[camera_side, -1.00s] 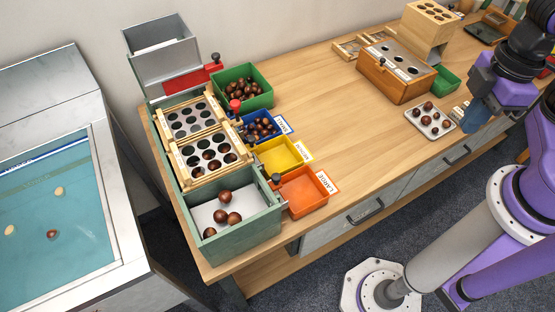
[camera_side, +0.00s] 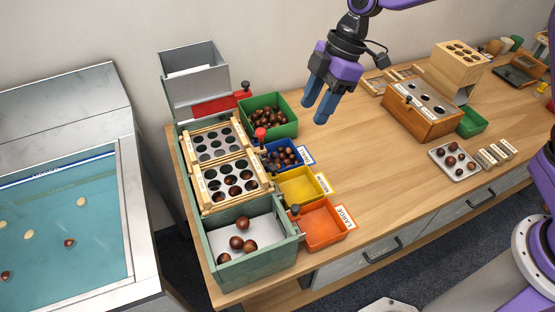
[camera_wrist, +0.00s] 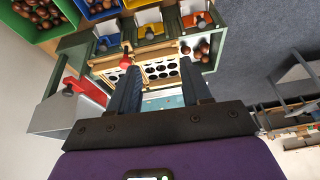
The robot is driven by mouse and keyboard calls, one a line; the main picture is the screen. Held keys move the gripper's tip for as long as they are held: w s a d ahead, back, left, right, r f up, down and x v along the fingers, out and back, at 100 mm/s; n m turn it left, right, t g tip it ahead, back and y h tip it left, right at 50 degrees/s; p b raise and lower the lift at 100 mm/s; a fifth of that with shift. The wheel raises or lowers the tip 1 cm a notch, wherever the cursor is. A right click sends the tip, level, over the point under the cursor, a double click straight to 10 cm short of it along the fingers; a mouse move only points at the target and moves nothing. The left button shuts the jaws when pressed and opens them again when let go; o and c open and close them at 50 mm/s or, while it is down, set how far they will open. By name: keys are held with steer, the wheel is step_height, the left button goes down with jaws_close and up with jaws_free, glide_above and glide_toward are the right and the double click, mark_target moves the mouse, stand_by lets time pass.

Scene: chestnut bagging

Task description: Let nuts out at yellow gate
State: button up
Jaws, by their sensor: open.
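The yellow bin (camera_side: 300,187) stands empty at the sorter's right side, between the blue bin (camera_side: 300,155) and the orange bin (camera_side: 323,226). In the wrist view the yellow bin (camera_wrist: 143,3) shows at the top, with a dark-knobbed pale gate (camera_wrist: 149,33) beside it. Chestnuts show at the lower sieve (camera_side: 232,182) of the green sorter; the blue bin holds several small ones. My gripper (camera_side: 318,108) is open and empty, fingers down, in the air right of the green bin (camera_side: 267,114); it also shows in the wrist view (camera_wrist: 165,85). The gate's opening is hidden.
Large chestnuts lie in the sorter's front box (camera_side: 242,240). A red knob (camera_side: 260,133) sticks up near the blue bin. A wooden box (camera_side: 423,106) and a tray of chestnuts (camera_side: 454,160) stand farther right. The middle of the table is clear.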

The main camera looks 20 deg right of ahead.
steer(key=w, duration=0.2)
glide_toward(275, 167)
steer(key=x, duration=0.8)
steer(key=shift+f, duration=0.1)
jaws_close()
